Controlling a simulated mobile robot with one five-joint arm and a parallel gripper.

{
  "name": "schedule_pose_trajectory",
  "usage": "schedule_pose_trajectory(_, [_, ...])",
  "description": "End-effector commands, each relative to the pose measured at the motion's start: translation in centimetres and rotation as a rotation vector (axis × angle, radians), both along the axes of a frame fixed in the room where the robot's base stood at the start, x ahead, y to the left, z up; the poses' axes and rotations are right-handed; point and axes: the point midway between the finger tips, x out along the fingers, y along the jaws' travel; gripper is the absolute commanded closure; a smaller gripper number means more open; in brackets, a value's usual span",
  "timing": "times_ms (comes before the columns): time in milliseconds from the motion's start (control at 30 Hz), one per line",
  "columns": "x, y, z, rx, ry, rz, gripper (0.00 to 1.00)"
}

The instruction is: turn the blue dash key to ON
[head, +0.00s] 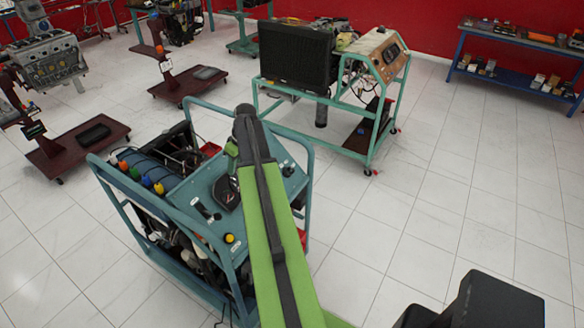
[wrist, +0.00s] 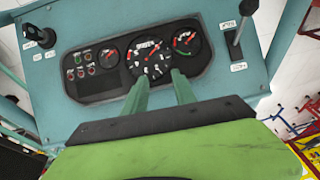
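The blue dash panel (wrist: 90,25) fills the upper part of the wrist view. The dash key (wrist: 40,37) is a black knob at the panel's upper left, with small white labels around it that I cannot read. My gripper (wrist: 160,78) has two green fingers with a clear gap between them, holding nothing. The fingertips are over the lower edge of the gauge cluster (wrist: 145,55), right of the key and apart from it. In the head view my gripper (head: 231,152) is above the blue trainer's panel (head: 203,186), partly hidden by my arm.
A black lever (wrist: 236,42) with white labels stands at the panel's right. Tubular rails (head: 120,215) frame the blue trainer. A second trainer with a black radiator (head: 296,58) stands behind it. Tiled floor is free at the right (head: 430,215).

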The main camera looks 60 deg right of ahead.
Motion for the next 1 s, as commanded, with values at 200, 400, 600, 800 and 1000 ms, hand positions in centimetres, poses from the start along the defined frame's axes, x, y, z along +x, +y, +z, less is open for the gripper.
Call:
schedule_pose_trajectory(200, [-11.3, -18.7, 0.9, -0.052, -0.103, -0.025, 0.67])
schedule_pose_trajectory(400, [-16.2, -23.5, 1.2, -0.082, -0.134, -0.023, 0.67])
schedule_pose_trajectory(600, [-16.2, -23.5, 0.8, -0.085, -0.135, -0.022, 0.67])
schedule_pose_trajectory(800, [-15.5, -23.5, -1.7, -0.084, -0.135, -0.023, 0.67])
schedule_pose_trajectory(1000, [-13.9, -23.5, -5.8, -0.085, -0.135, -0.022, 0.67])
